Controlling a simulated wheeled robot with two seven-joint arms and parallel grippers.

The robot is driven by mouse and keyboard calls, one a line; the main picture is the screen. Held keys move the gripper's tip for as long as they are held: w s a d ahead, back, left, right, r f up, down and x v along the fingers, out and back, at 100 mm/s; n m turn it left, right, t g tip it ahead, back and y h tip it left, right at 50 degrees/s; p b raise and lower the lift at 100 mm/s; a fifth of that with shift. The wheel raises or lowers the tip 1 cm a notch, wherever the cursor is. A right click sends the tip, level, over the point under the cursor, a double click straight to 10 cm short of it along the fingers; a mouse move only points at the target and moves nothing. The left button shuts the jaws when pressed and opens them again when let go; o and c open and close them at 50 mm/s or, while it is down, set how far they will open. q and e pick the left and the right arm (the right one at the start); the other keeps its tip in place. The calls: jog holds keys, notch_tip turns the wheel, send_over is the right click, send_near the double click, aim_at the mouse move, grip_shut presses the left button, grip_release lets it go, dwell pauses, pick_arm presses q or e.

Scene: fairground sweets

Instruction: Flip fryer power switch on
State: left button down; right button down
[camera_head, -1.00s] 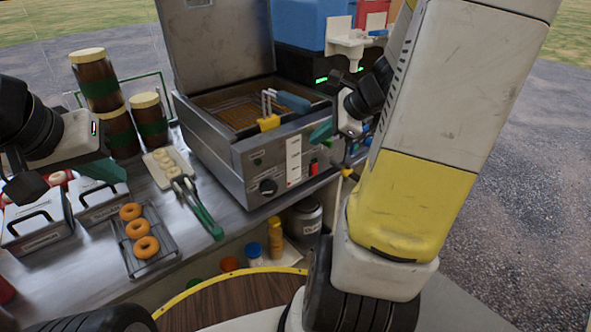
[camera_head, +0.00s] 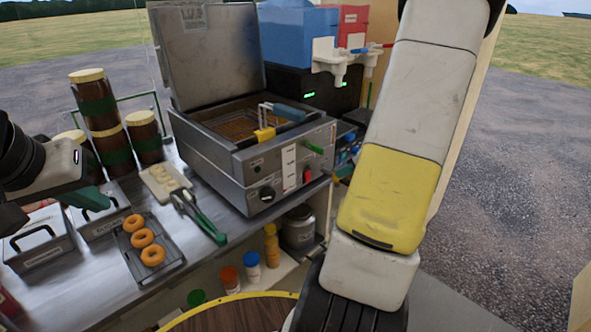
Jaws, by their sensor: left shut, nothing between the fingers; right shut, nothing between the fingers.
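The fryer (camera_head: 222,168) is a grey metal box on the counter with its lid up. Its front panel has a black knob (camera_head: 266,194), a white label strip (camera_head: 289,168) and a red switch (camera_head: 307,175) near the right end. I cannot tell which way the switch is set. My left gripper (camera_head: 92,198) is shut and empty, over the left of the counter, far from the switch. My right gripper does not show; my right forearm covers the area right of the fryer.
Green-handled tongs (camera_head: 205,220) lie before the fryer, beside a doughnut tray (camera_head: 160,262). A basket with a blue handle (camera_head: 288,112) sits in the fryer. Jars (camera_head: 103,148) stand at the left. Blue and red dispensers (camera_head: 298,35) stand behind. Bottles and a canister (camera_head: 298,228) fill the shelf below.

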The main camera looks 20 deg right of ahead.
send_near(309, 180)
notch_tip(309, 180, down, 4)
jog(key=shift+w+a+f, duration=0.15)
jog(key=shift+w+a, duration=0.1)
jog(key=shift+w, duration=0.35)
jog(key=shift+w+a+f, duration=0.15)
jog(key=shift+w+a, duration=0.15)
jog(key=shift+w, duration=0.3)
jog(key=shift+w+a+f, duration=0.15)
jog(key=shift+w+a, duration=0.1)
jog(key=shift+w, duration=0.35)
jog(key=shift+w+a+f, duration=0.1)
jog(key=shift+w+a, duration=0.05)
jog(key=shift+w, duration=0.05)
